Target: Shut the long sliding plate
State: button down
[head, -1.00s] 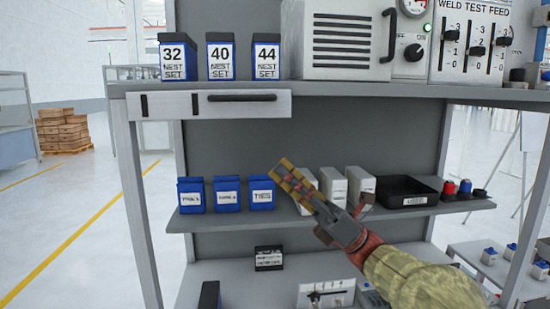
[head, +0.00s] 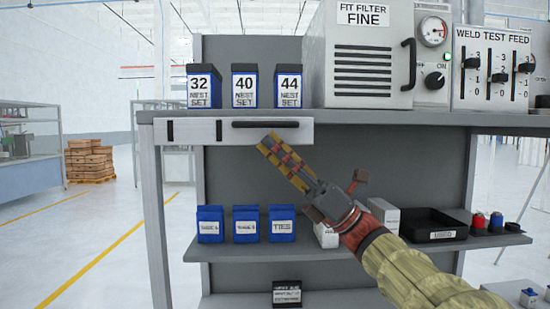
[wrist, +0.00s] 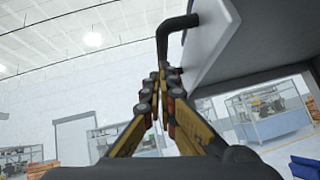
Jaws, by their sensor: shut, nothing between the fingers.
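The long white plate (head: 220,132) sits under the front edge of the upper shelf, at its left end. It has a black bar handle (head: 266,124) on its right half and dark slots on its left. My gripper (head: 267,143) is shut and empty, its yellow fingers pointing up and left. In the head view its tips overlap the plate's lower edge below the handle. In the wrist view the fingertips (wrist: 160,80) are just below the handle (wrist: 168,42), close to the plate's face (wrist: 212,40). I cannot tell whether they touch, nor how far the plate stands out.
Blue boxes marked 32, 40 and 44 (head: 244,88) stand on the upper shelf (head: 400,118) beside a grey filter unit (head: 360,60). The lower shelf (head: 215,250) holds blue boxes (head: 246,226), white boxes and a black tray (head: 433,224).

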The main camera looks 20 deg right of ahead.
aim_at(274, 118)
jog(key=shift+r, duration=0.1)
notch_tip(274, 118, up, 6)
jog(key=p, duration=0.5)
jog(key=shift+f+p, duration=0.2)
jog(key=shift+p, duration=0.15)
